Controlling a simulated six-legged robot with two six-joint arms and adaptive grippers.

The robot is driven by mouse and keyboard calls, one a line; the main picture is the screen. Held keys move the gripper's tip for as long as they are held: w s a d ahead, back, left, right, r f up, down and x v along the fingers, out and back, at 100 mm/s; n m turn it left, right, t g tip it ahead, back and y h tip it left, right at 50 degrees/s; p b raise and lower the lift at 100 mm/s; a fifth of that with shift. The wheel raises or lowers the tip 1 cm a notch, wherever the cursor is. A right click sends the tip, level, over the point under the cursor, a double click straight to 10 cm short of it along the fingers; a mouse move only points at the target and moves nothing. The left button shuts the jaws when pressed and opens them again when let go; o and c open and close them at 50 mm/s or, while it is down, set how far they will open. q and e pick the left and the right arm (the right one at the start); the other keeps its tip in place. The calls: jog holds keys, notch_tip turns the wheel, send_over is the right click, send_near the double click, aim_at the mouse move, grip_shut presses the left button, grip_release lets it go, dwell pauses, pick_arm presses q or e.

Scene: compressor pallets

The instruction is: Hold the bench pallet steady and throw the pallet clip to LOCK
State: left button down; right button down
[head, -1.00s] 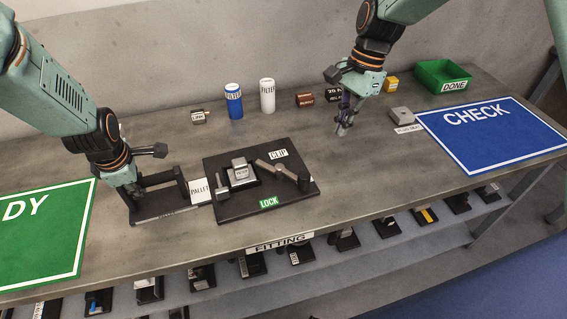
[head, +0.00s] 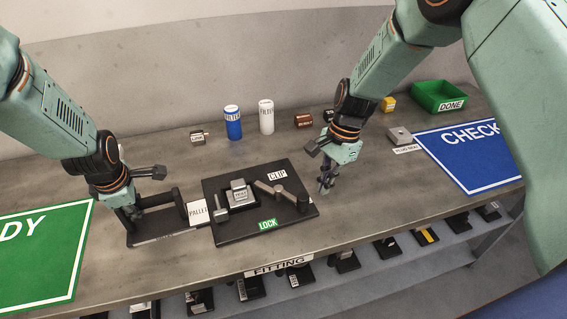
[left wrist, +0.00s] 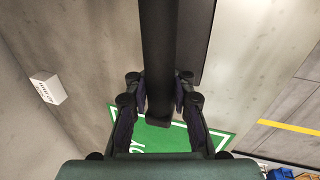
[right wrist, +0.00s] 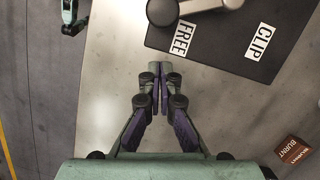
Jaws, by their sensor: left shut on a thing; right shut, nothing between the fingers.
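The bench pallet is a black plate (head: 240,232) with a PALLET tag (head: 198,212) at its left and a black handle frame (head: 165,236) beside that. My left gripper (head: 133,212) is shut on the frame's black bar (left wrist: 158,60), which runs between the fingers in the left wrist view. The clip (head: 283,195) is a grey lever with a dark round end at the plate's right. A green LOCK label (head: 268,224) lies at the front. FREE (right wrist: 181,40) and CLIP (right wrist: 260,42) labels show in the right wrist view. My right gripper (head: 326,190) is shut, empty, just right of the plate.
Blue (head: 233,122) and white (head: 266,117) filter cans, a brown part (head: 303,120) and a green DONE bin (head: 438,97) stand at the back. A grey block (head: 399,136) sits near the blue CHECK mat (head: 470,175). Several parts fill the shelf below.

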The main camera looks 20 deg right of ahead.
jog(key=shift+s+a+r, duration=0.1)
jog(key=shift+s+a, duration=0.15)
jog(key=shift+a, duration=0.5)
jog(key=shift+s+a+r, duration=0.1)
jog(key=shift+s+a, duration=0.1)
jog(key=shift+a, duration=0.5)
jog(key=shift+s+a+m, duration=0.2)
jog(key=shift+s+m, duration=0.05)
jog(key=shift+m, duration=0.15)
jog(key=shift+s+a, duration=0.1)
jog(key=shift+s+a+m+t, duration=0.5)
jog(key=shift+s+a+m, duration=0.25)
jog(key=shift+m, duration=0.65)
jog(key=a+m, duration=0.1)
jog(key=s+a+m, duration=0.1)
jog(key=m, duration=0.1)
jog(key=a+m+t, duration=0.1)
jog(key=shift+s+a+m, duration=0.1)
jog(key=shift+s+m, duration=0.2)
jog(key=shift+s+a+m, duration=0.1)
jog(key=shift+a+m, duration=0.5)
jog(key=shift+a, duration=1.1)
